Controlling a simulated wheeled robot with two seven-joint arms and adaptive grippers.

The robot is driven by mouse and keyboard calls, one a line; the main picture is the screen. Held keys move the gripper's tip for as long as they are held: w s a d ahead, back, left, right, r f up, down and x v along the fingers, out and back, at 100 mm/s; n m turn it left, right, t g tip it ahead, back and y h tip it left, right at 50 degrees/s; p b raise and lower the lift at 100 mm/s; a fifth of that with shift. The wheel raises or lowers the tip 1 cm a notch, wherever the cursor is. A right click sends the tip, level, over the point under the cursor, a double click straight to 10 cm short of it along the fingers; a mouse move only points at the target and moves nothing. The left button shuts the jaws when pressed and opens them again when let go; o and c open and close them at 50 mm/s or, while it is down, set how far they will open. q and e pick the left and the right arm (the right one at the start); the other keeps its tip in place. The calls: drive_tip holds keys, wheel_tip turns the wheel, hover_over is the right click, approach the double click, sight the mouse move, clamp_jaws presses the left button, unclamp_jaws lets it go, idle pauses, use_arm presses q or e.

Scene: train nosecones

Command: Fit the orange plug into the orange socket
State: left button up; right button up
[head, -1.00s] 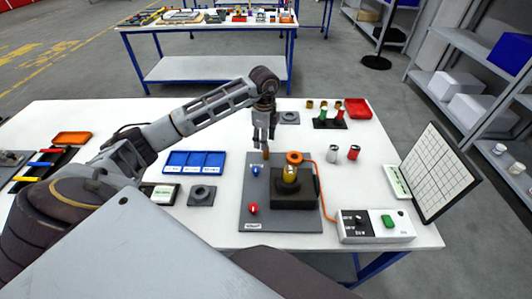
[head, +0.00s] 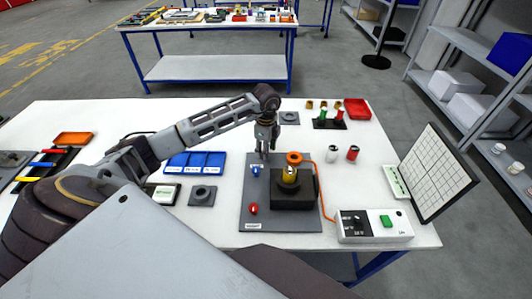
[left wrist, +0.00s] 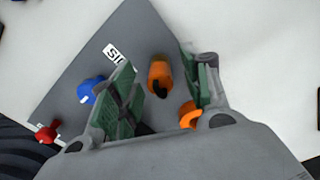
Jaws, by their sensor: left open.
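My left gripper (head: 264,155) is open and points down over the back of the grey board (head: 270,222). In the left wrist view, a short orange cylinder (left wrist: 160,72) with a dark end, apparently the plug, lies between its spread fingers (left wrist: 163,85), without clear contact. In the head view the gripper hides that cylinder. My right gripper is not in view.
A blue knob (head: 255,171) and a red knob (head: 253,208) stand on the board. The cable runs to a control box (head: 372,228). A blue tray (head: 193,164) lies left.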

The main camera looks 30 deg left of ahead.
use_arm(q)
drive_tip(key=shift+f, duration=0.1)
drive_tip(key=shift+c, duration=0.5)
clamp_jaws()
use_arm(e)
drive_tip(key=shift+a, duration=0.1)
use_arm(q)
wheel_tip(320, 180, up, 9)
drive_tip(key=shift+f+b, duration=0.15)
drive_tip(key=shift+b, duration=0.35)
drive_tip(key=shift+r, duration=0.7)
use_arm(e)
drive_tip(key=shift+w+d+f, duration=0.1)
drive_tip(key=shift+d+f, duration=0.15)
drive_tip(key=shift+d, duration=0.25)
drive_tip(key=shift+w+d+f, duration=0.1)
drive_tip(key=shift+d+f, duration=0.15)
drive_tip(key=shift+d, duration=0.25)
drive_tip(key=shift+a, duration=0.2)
